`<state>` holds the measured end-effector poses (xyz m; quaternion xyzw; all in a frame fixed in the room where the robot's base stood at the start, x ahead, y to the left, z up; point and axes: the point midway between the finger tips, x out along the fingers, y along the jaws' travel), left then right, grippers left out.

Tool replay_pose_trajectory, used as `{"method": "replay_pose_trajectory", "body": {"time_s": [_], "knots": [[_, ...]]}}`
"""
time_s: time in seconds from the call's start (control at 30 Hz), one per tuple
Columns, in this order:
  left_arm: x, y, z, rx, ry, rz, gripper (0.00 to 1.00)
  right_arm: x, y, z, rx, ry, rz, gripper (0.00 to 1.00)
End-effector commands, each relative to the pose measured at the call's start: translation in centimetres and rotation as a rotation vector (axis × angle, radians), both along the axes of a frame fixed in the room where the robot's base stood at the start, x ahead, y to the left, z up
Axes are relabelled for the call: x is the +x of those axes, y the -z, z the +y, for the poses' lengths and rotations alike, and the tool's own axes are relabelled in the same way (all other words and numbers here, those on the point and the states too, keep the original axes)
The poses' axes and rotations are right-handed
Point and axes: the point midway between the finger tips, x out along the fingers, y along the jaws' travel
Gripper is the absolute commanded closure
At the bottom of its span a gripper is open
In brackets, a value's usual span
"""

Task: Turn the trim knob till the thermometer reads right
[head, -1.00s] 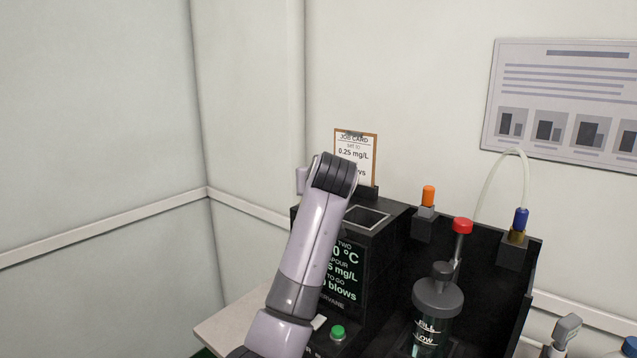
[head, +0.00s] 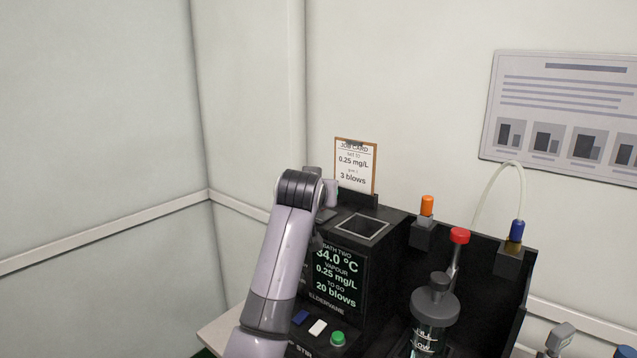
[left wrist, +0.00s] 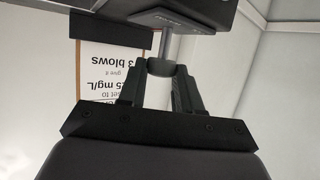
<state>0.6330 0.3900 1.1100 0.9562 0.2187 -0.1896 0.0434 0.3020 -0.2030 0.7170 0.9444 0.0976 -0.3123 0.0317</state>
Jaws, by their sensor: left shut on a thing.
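My left gripper (left wrist: 160,78) is shut on a small dark knob (left wrist: 160,67) at the end of a metal shaft, seen in the left wrist view. The shaft comes out of a dark plate (left wrist: 188,17); it looks like the trim knob, but no label can be read. In the head view the arm's wrist hides the knob. The black tester's display (head: 337,277) reads 34.0 °C, vapour 0.25 mg/L and 20 blows to go; its first digit is partly covered. No separate thermometer can be made out. My right gripper is not in view.
A job card (head: 355,165) stands behind the tester, reading 0.25 mg/L and 3 blows. A green button (head: 338,338) sits at the front. A red-topped plunger (head: 460,236), an orange-capped post (head: 427,206) and a blue-capped tube fitting (head: 516,231) stand to the right.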

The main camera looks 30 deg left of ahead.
Motion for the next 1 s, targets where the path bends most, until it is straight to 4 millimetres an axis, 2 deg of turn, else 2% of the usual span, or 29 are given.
{"method": "replay_pose_trajectory", "body": {"time_s": [0.03,0.3,0.7,1.0], "knots": [[-0.1,-0.5,0.2,0.001,0.037,0.004,0.97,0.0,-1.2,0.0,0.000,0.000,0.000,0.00],[-0.2,-0.3,0.7,0.004,0.264,0.005,0.97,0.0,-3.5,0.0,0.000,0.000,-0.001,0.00],[-0.2,0.1,1.2,0.004,0.545,0.005,0.97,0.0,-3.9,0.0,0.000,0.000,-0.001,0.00],[-0.1,0.1,1.2,0.001,0.656,0.004,0.97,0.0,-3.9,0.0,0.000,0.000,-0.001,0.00]]}}
